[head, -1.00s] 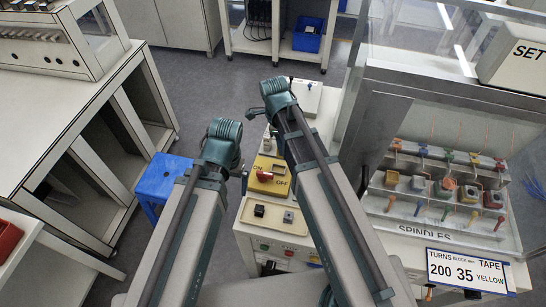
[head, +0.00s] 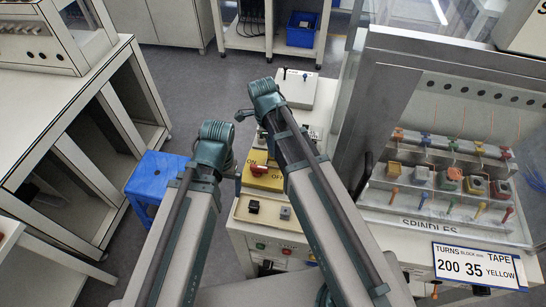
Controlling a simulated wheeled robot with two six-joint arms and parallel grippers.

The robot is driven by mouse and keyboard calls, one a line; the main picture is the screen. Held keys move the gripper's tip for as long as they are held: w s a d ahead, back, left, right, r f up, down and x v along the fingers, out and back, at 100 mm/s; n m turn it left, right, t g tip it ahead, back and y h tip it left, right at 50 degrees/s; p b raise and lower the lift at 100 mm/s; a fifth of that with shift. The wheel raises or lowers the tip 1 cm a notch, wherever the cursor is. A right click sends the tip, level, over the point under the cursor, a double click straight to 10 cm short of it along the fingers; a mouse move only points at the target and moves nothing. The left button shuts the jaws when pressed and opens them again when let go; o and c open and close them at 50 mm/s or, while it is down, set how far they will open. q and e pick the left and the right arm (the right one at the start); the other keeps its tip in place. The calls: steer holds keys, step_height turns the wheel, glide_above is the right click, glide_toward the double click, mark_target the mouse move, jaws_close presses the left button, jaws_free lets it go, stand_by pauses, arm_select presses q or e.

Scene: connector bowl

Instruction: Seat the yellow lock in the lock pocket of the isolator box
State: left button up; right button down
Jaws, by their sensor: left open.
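The isolator box (head: 262,184) has a yellow face marked ON and OFF and a red handle (head: 258,170). It sits on the white bench in the middle of the head view, partly behind my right forearm. The lock pocket cannot be made out. I cannot pick out the yellow lock for sure. My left gripper (head: 239,174) is a small dark shape just left of the isolator box, open and seemingly empty. My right gripper (head: 244,115) shows only as a small dark piece beyond the box, mostly hidden by its wrist; its jaws cannot be read.
A clear-walled cabinet with a spindle rack (head: 405,208) stands right. A blue stool (head: 152,172) and a grey bench (head: 62,130) stand left.

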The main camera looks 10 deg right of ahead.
steer(key=shift+f+b, duration=1.8)
steer(key=shift+b, duration=0.05)
steer(key=shift+f, duration=0.2)
steer(key=c, duration=0.7)
jaws_free()
steer(key=shift+r, duration=0.1)
steer(key=shift+r, duration=0.1)
steer(key=r+p, duration=0.4)
steer(key=a+r+p, duration=0.1)
steer(key=r+p, duration=0.7)
steer(key=shift+w+a, duration=0.2)
steer(key=shift+w, duration=0.05)
steer(key=shift+s, duration=0.1)
